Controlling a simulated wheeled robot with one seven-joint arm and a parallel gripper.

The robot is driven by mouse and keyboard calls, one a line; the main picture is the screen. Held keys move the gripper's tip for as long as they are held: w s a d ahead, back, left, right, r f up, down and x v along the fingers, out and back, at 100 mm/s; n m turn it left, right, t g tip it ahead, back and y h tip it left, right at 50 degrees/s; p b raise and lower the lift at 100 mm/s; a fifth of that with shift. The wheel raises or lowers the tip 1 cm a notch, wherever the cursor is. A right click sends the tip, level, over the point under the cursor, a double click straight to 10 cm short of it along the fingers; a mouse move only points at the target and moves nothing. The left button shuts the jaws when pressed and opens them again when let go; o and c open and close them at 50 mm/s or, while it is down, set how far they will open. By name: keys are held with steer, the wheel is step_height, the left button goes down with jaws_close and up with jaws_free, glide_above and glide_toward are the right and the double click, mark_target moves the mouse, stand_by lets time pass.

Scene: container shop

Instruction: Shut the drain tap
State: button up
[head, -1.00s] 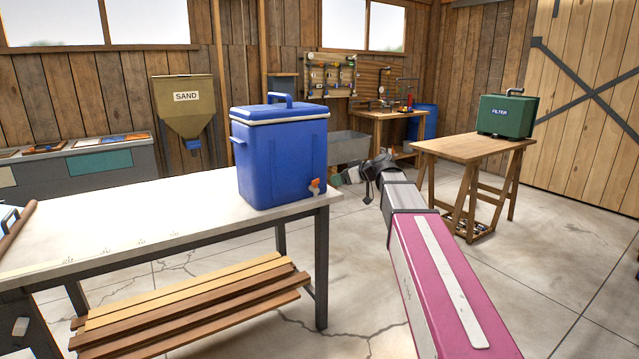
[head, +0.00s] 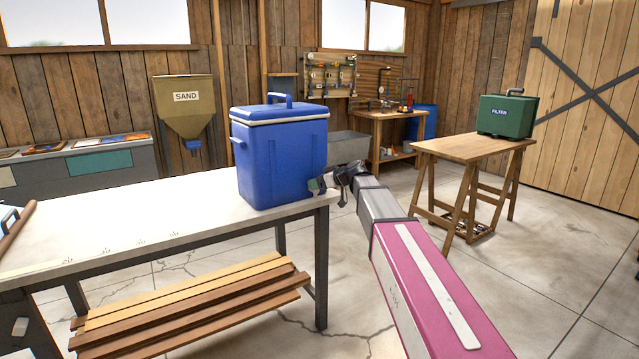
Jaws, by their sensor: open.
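A blue cooler (head: 280,160) with a white-edged lid stands upright near the right end of the white-topped table. Its orange drain tap, low on the right side in the earlier frame, is now hidden behind my gripper. My gripper (head: 314,187) is open and at the cooler's lower right side, where the tap is. I cannot tell whether the fingers are around the tap or touching it.
The white-topped table (head: 130,228) has stacked wooden planks (head: 190,305) beneath it. A wooden table (head: 470,147) with a green filter case (head: 507,115) stands to the right. A sand hopper (head: 185,110) hangs at the back wall. The concrete floor between the tables is clear.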

steer(key=c, duration=0.9)
steer(key=shift+s+a+m+t+h, duration=0.15)
steer(key=shift+m+t+h, duration=0.8)
steer(key=shift+m, duration=0.15)
steer(key=shift+s+a+m+t+h, duration=0.1)
steer(key=shift+s+m+t+h, duration=0.05)
steer(key=shift+m+t+h, duration=0.85)
steer(key=o, duration=0.9)
steer(key=shift+s, duration=0.1)
steer(key=v, duration=1)
steer(key=shift+d+r, duration=0.15)
steer(key=shift+d, duration=0.15)
